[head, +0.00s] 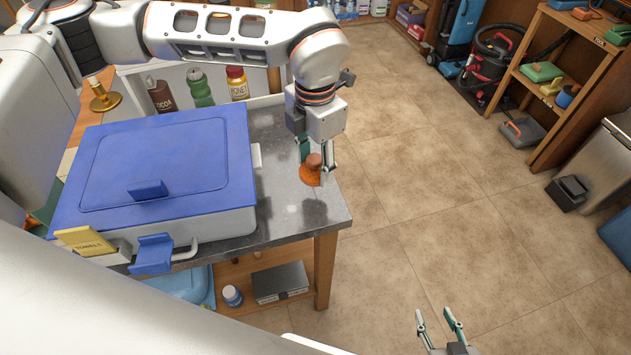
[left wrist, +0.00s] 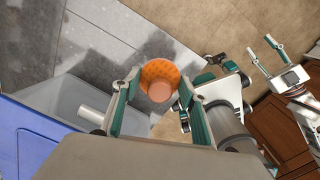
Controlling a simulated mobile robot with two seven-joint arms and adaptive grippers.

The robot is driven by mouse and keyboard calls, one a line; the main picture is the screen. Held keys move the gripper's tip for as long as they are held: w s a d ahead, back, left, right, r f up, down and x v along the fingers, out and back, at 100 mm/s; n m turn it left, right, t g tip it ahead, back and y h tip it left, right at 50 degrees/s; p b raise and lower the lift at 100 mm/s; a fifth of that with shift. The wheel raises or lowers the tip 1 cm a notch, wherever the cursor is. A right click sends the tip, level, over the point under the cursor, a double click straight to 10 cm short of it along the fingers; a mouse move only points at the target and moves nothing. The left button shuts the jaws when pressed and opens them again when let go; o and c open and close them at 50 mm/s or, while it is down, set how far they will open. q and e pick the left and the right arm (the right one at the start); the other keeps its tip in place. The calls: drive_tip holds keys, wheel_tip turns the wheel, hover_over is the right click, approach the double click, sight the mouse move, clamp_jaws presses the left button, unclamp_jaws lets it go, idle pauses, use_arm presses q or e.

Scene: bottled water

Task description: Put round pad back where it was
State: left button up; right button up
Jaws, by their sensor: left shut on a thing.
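The round pad (head: 309,178) is an orange disc with a brownish knob, over the dark tabletop near its right edge in the head view. My left gripper (head: 316,166) points down from above and is shut on the pad by its knob. In the left wrist view the pad (left wrist: 160,70) sits between the fingertips. I cannot tell whether its underside touches the table. My right gripper (head: 437,320) is open and empty, over the floor at the bottom of the head view. It also shows in the left wrist view (left wrist: 262,57).
A large blue-lidded bin (head: 160,160) covers the left of the table (head: 285,220). Several bottles (head: 199,88) stand behind. The tabletop's right strip is bare, and the floor (head: 440,180) to the right is open.

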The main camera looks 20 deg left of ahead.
sight(315, 158)
use_arm(q)
drive_tip(key=shift+f, duration=3.25)
drive_tip(key=o, duration=1.1)
drive_tip(key=shift+f, duration=0.15)
wheel_tip(315, 158, up, 12)
drive_tip(key=shift+r, duration=0.2)
